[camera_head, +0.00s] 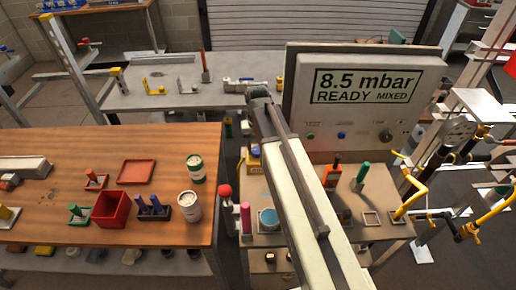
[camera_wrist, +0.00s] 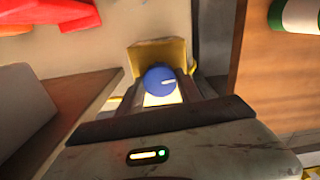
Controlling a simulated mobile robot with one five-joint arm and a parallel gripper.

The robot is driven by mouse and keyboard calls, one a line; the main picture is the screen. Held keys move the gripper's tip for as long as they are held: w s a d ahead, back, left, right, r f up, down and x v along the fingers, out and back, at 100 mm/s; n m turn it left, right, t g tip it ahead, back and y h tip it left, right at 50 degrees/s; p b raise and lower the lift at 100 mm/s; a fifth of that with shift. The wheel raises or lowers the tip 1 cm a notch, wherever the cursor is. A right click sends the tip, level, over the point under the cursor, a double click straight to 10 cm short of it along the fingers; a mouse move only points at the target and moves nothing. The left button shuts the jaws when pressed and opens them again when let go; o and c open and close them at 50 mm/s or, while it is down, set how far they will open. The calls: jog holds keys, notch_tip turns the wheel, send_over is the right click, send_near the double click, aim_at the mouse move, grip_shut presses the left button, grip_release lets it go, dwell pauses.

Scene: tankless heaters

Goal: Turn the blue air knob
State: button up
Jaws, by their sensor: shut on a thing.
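The blue air knob (camera_wrist: 160,80) shows in the wrist view as a round blue cap with a white pointer line toward the right. It sits in front of a yellow block (camera_wrist: 158,55). My gripper (camera_wrist: 164,91) is at the knob, with its dark fingers on both sides of it, shut on it. The fingers partly hide the knob's lower edge. In the head view my arm crosses the middle and the gripper's fingers cannot be made out. A small yellow and blue thing (camera_head: 252,160) shows just left of my arm there.
The grey panel (camera_head: 355,100) reads "8.5 mbar READY MIXED". A wooden bench (camera_head: 60,150) on the left holds a red bin (camera_head: 110,210) and cans. Bottles and a blue cup (camera_head: 268,219) stand on a low shelf beside my arm. Yellow pipes (camera_head: 415,190) stand at right.

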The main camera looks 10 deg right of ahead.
aim_at(257, 150)
jog(key=shift+s+n, duration=0.15)
jog(key=shift+n, duration=0.65)
jog(key=o, duration=1.4)
jog(key=shift+c, duration=0.2)
notch_tip(257, 150, up, 8)
jog(key=p, duration=0.8)
jog(key=shift+f, duration=0.1)
